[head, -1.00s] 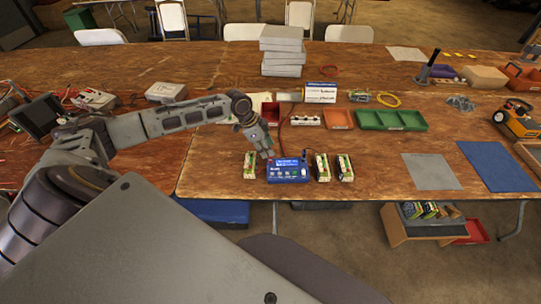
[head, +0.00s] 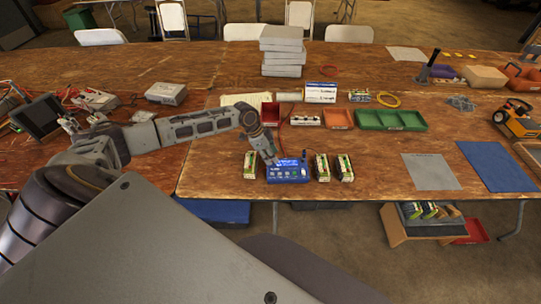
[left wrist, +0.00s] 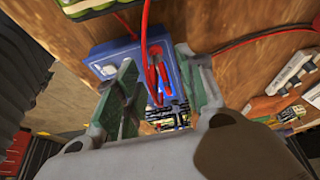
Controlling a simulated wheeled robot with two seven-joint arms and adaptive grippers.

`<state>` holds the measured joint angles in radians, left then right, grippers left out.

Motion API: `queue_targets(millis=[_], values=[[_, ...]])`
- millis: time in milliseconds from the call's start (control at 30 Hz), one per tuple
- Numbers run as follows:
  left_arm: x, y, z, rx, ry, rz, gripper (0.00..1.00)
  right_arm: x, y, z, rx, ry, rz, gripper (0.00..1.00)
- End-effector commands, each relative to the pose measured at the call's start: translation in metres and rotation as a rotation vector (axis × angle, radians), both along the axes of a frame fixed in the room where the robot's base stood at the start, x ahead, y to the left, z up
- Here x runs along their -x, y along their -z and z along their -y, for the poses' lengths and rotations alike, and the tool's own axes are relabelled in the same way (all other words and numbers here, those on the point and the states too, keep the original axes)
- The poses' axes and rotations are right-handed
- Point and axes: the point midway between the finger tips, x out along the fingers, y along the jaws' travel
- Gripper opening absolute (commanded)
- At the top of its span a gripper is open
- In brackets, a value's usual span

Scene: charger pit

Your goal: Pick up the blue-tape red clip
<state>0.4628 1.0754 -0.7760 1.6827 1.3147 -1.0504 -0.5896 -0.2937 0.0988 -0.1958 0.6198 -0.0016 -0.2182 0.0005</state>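The blue charger box (head: 289,171) stands near the table's front edge, in the middle of the head view. My left gripper (head: 273,161) is over the charger's left part. In the left wrist view the charger (left wrist: 104,50) lies beyond the green-padded fingers of my left gripper (left wrist: 158,62), which are spread apart. Red clips (left wrist: 161,68) with red leads show between and beyond the fingertips, with a visible gap to the fingers. The blue tape cannot be made out at this size. My right gripper is not in view.
Green-and-white battery packs stand beside the charger, one on the left (head: 250,165) and two on the right (head: 322,167). A red cable runs behind it. Red (head: 271,116) and green trays (head: 390,120) stand farther back.

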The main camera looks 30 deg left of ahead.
Motion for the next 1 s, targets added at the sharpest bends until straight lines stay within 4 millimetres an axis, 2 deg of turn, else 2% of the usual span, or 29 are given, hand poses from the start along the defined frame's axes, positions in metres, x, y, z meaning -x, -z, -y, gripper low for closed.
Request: queue_targets(millis=[367,667,1000], values=[[0.0,-0.0002,0.0,0.0,0.0,0.0,0.39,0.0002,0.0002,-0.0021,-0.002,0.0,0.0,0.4],[0.0,-0.0003,0.0,0.0,0.0,0.0,0.02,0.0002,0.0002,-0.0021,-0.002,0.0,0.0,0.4],[-0.0001,-0.001,0.0,0.0,0.0,0.0,0.0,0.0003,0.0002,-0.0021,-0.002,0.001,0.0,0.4]])
